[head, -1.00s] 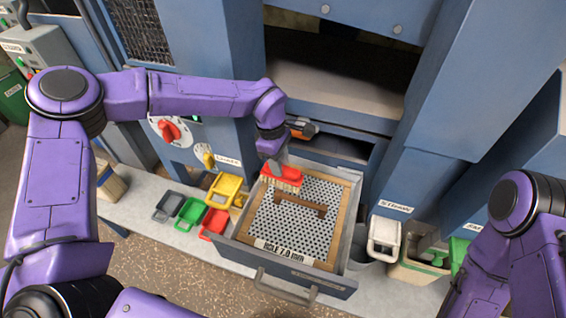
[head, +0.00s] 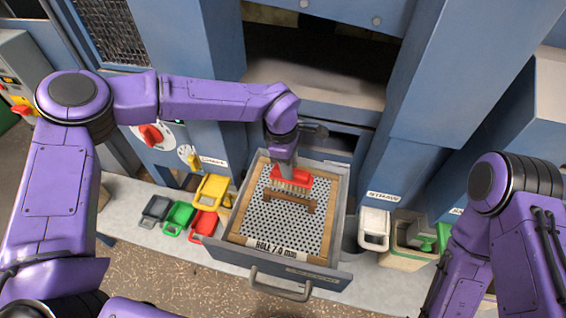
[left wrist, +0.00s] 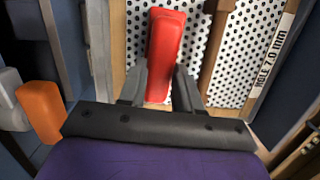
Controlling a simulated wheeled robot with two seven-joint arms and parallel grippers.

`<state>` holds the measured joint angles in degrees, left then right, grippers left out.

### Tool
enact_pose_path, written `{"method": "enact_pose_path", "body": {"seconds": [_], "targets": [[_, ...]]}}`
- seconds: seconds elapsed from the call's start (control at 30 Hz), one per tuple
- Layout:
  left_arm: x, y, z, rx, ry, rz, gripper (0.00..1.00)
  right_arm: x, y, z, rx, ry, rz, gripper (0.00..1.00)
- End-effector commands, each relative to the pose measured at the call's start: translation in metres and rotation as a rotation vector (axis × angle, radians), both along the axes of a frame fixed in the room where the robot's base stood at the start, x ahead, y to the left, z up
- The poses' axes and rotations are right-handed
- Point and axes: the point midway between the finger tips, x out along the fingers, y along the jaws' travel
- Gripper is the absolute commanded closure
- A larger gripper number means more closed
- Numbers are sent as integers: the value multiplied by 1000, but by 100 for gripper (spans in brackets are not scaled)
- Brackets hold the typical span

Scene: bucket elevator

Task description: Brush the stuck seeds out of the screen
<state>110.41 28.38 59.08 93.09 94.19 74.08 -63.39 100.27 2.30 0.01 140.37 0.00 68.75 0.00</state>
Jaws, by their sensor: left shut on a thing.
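The screen (head: 285,228) is a perforated white sheet in a wooden frame, lying in a pulled-out grey drawer (head: 322,270). A brown bar (head: 283,201) with a handle shape lies across its middle. My left gripper (head: 284,163) is shut on a red brush (head: 293,181) with pale bristles. The bristles point down at the screen just behind the brown bar; I cannot tell whether they touch. In the left wrist view the red brush back (left wrist: 165,45) sits between the two grey fingers (left wrist: 160,85). Stuck seeds are too small to make out. My right gripper is out of view.
Grey, green, red and yellow scoops (head: 212,190) stand left of the drawer. A white scoop (head: 374,226) and a bin with green inside (head: 412,240) stand right. The blue machine housing (head: 420,100) rises behind. The drawer handle (head: 280,290) juts forward.

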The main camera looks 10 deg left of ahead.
Motion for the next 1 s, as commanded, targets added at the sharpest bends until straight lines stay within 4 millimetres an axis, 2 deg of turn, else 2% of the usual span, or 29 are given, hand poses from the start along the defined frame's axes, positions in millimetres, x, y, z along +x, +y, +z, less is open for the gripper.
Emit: {"method": "enact_pose_path", "body": {"seconds": [0.2, 0.43, 0.7, 0.87, 1.0], "targets": [[-1, -23, -3, 0, 0, -2, 100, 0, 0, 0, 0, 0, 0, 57], [-1, -32, -4, -1, -1, 0, 100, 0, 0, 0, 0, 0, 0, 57], [-2, -59, -6, -1, 1, 0, 100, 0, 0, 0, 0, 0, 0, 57], [-2, -64, -6, -1, 1, -1, 100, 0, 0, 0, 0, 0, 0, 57], [-3, -76, -8, 0, 2, -2, 100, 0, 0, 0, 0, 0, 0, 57]]}}
